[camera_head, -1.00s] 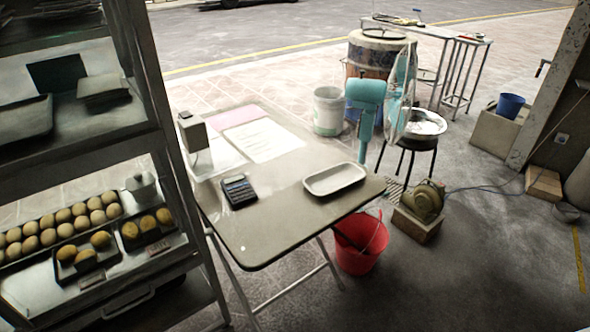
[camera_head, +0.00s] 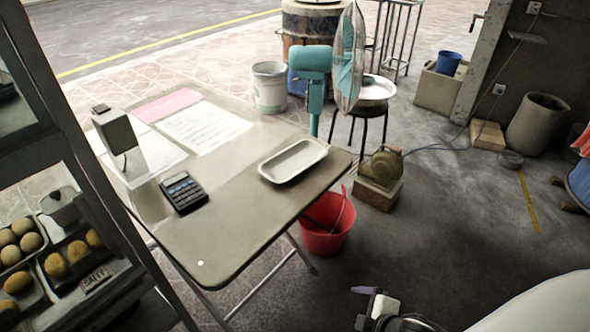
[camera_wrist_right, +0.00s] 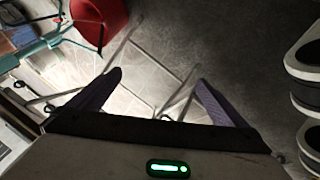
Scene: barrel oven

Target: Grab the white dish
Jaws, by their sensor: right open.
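The white dish (camera_head: 293,161) is a shallow oblong tray. It lies on the right part of the folding table (camera_head: 232,229), near its right edge, and looks empty. My right gripper (camera_head: 362,303) shows at the bottom of the head view, below and to the right of the table, well apart from the dish. In the right wrist view my right gripper (camera_wrist_right: 158,92) has its two dark fingers spread, with nothing between them and the floor beyond. The dish is not clear in the wrist view. My left gripper is not in view.
A calculator (camera_head: 183,193), a paper sheet (camera_head: 204,127) and a grey box-like device (camera_head: 116,131) are on the table. A red bucket (camera_head: 325,222) stands under its right edge. A teal fan (camera_head: 347,60) is behind. A food shelf (camera_head: 62,160) is at left.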

